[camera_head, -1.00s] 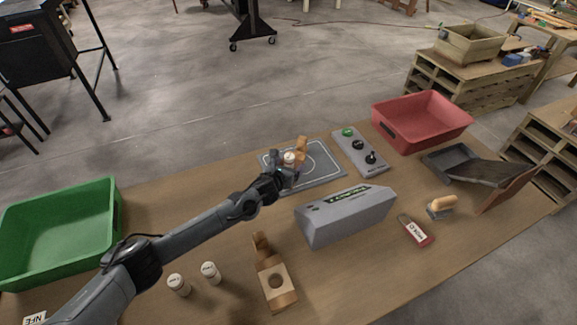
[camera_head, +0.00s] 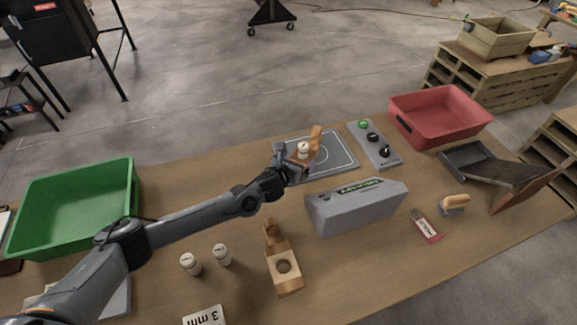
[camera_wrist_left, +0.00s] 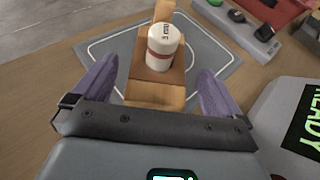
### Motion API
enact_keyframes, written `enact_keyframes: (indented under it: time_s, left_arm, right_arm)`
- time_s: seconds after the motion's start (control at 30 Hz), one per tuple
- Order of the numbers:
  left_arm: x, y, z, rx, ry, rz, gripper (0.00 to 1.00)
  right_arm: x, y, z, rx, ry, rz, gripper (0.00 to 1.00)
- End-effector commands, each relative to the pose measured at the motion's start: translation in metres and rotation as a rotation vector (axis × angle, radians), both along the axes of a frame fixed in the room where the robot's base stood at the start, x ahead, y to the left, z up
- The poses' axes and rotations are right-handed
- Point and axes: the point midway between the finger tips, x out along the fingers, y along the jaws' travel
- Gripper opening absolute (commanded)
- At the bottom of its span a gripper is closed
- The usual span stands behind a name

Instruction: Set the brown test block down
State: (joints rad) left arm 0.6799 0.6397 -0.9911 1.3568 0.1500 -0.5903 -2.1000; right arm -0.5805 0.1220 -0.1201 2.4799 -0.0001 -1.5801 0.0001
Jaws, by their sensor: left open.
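A brown wooden block (camera_head: 309,160) with an upright back piece stands on the grey mat (camera_head: 343,151) with white outlines. A white vial (camera_head: 303,149) with a red band sits on it; the vial also shows in the left wrist view (camera_wrist_left: 163,46). My left gripper (camera_head: 297,169) is at the block's near side. In the left wrist view its purple fingers (camera_wrist_left: 155,84) are spread, one on each side of the block (camera_wrist_left: 156,92), with gaps visible. My right gripper is not in view.
The grey detector box (camera_head: 356,206) stands just right of my left arm; its screen reads READY in the wrist view. A second wooden holder (camera_head: 284,268) and two white vials (camera_head: 221,255) stand in front. A button panel (camera_head: 374,144) and red bin (camera_head: 440,116) lie right, a green bin (camera_head: 75,207) left.

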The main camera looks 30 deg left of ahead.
Motion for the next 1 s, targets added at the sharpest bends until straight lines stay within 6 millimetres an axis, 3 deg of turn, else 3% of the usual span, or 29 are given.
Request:
enact_keyframes:
  time_s: [0.2,0.43,1.0]
  left_arm:
    - [-0.034,-0.001,0.015,0.001,0.001,-0.001,1.00]
    - [-0.057,-0.001,0.023,0.001,0.001,-0.001,1.00]
    - [-0.065,-0.002,0.026,0.000,0.001,0.000,1.00]
  right_arm:
    - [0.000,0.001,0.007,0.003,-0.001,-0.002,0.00]
    - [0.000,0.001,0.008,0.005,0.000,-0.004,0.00]
    - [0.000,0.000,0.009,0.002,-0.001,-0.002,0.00]
